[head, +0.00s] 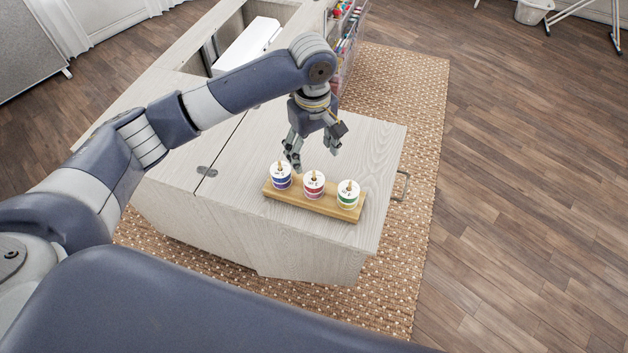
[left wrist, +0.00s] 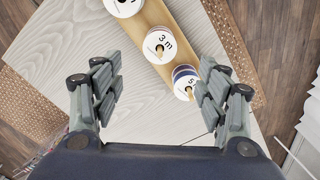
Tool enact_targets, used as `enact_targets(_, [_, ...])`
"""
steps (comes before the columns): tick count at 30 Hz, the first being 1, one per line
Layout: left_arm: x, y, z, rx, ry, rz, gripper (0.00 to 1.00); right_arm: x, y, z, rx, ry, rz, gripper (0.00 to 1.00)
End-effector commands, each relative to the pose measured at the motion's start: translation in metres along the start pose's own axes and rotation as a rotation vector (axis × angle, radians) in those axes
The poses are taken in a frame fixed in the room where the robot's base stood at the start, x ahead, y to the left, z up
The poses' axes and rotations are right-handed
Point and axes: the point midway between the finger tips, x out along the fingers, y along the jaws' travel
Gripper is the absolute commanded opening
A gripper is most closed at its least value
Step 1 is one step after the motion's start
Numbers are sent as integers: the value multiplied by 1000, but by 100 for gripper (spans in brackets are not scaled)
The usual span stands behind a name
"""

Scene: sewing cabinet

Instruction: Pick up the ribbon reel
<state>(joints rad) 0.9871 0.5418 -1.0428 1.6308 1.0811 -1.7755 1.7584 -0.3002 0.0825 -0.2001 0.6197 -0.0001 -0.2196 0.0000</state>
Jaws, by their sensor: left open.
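Three ribbon reels with white label faces stand on pegs of a wooden holder (head: 330,205) on the cabinet top: a blue reel (head: 280,176), a red reel (head: 314,188) and a green reel (head: 348,196). The frames do not show which one is meant. My left gripper (head: 314,155) is open and empty above and just behind the blue and red reels. In the left wrist view, the blue reel (left wrist: 184,80) lies close beside the right-hand finger, partly hidden by it. The red reel (left wrist: 160,46) is farther up, and the green reel (left wrist: 122,5) is cut by the top edge. My right gripper is not in view.
The pale wooden cabinet top (head: 240,215) is clear around the holder. An open compartment with a white box (head: 248,45) lies behind at the left. A rack of coloured items (head: 345,40) stands at the back. A woven rug (head: 410,100) lies below.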

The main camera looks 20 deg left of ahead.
Motion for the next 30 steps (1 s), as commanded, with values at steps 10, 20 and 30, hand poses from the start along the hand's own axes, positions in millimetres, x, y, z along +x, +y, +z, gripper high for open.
enact_targets(10, [47,-1,0,1,0,-2,68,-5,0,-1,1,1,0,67])
enact_targets(20, [87,0,1,3,0,-2,68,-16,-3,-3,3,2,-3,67])
enact_targets(30, [101,0,1,4,1,0,68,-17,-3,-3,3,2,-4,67])
